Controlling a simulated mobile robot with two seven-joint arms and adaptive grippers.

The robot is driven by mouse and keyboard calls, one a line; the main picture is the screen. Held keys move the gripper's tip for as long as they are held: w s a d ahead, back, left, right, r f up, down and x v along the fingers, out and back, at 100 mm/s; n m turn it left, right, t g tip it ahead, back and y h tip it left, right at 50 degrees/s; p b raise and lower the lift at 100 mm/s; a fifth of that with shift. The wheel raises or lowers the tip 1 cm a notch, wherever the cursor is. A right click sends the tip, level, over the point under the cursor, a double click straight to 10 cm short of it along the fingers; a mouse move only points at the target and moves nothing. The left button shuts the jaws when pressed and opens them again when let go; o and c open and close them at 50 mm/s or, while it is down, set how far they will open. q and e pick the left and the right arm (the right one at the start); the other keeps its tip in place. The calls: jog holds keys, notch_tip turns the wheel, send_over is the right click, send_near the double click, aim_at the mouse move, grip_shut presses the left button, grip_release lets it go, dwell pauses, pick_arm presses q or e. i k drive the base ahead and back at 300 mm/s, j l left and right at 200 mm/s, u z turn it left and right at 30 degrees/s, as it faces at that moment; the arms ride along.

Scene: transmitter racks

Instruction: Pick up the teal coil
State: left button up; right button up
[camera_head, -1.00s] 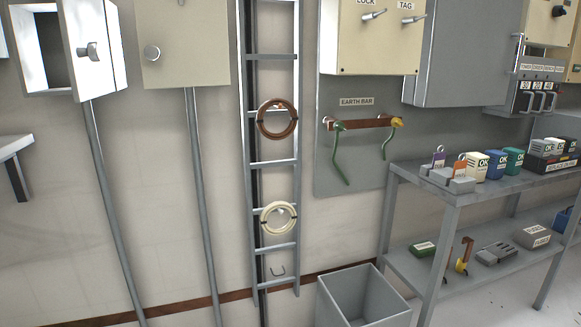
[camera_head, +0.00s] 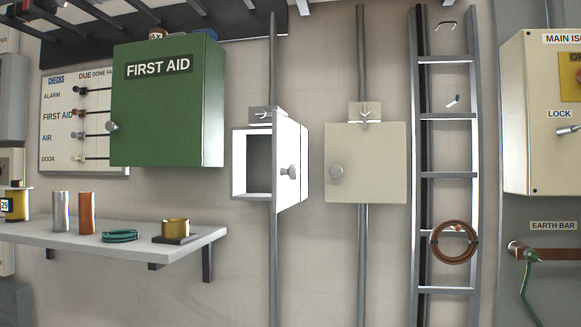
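The teal coil (camera_head: 119,236) is a small flat ring of teal cord in the head view. It lies on the pale wall shelf (camera_head: 190,244) at the lower left, between a copper-coloured cylinder and a brass piece on a dark base. Nothing touches or covers it. Neither of my grippers is in view.
On the shelf stand a silver cylinder (camera_head: 61,212), a copper cylinder (camera_head: 86,213) and a brass piece (camera_head: 176,228). A green first aid cabinet (camera_head: 170,110) hangs above. An open white box (camera_head: 270,165) and a ladder with a brown coil (camera_head: 453,242) are to the right.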

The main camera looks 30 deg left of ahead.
aim_at(122, 235)
jog(key=u, duration=1.85)
